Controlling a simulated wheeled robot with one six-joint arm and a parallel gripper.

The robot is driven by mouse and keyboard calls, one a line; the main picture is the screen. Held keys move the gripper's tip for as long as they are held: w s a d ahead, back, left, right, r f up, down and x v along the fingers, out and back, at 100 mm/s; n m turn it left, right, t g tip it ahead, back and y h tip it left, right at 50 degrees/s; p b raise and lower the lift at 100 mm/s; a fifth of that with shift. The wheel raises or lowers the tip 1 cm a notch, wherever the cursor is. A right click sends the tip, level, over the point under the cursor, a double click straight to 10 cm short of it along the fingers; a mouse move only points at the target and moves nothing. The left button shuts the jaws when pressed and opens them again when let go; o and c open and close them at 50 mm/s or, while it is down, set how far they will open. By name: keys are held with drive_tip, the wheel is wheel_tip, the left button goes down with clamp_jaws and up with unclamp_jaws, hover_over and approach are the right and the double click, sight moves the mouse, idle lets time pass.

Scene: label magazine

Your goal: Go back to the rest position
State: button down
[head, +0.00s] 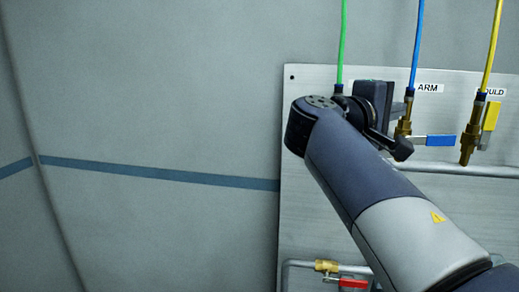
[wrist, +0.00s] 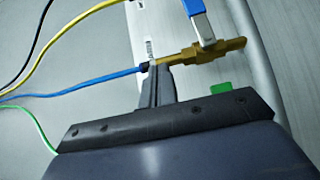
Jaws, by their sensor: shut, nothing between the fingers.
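My gripper (wrist: 158,80) is shut and empty in the wrist view. Its closed fingers point towards the panel, and their tips overlap the end of the blue hose beside the brass valve (wrist: 205,52). I cannot tell whether they touch it. In the head view my arm reaches in from the lower right, and my dark gripper (head: 374,98) is partly hidden behind the wrist, in front of the metal panel (head: 310,215). No rest position is marked in either view.
The panel carries a blue-handled valve (head: 428,141), a yellow-handled valve (head: 490,116) and a red-handled valve (head: 352,284). Green (head: 343,40), blue (head: 417,45) and yellow (head: 494,40) hoses hang from above. A horizontal pipe (head: 465,169) crosses the panel. Left of the panel is bare wall.

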drive_tip(key=shift+s+a+b, duration=0.15)
drive_tip(key=shift+a+b, duration=0.15)
drive_tip(key=shift+a, duration=1.15)
drive_tip(key=shift+s+a+b, duration=0.1)
drive_tip(key=shift+a+b, duration=0.2)
drive_tip(key=shift+a, duration=1.1)
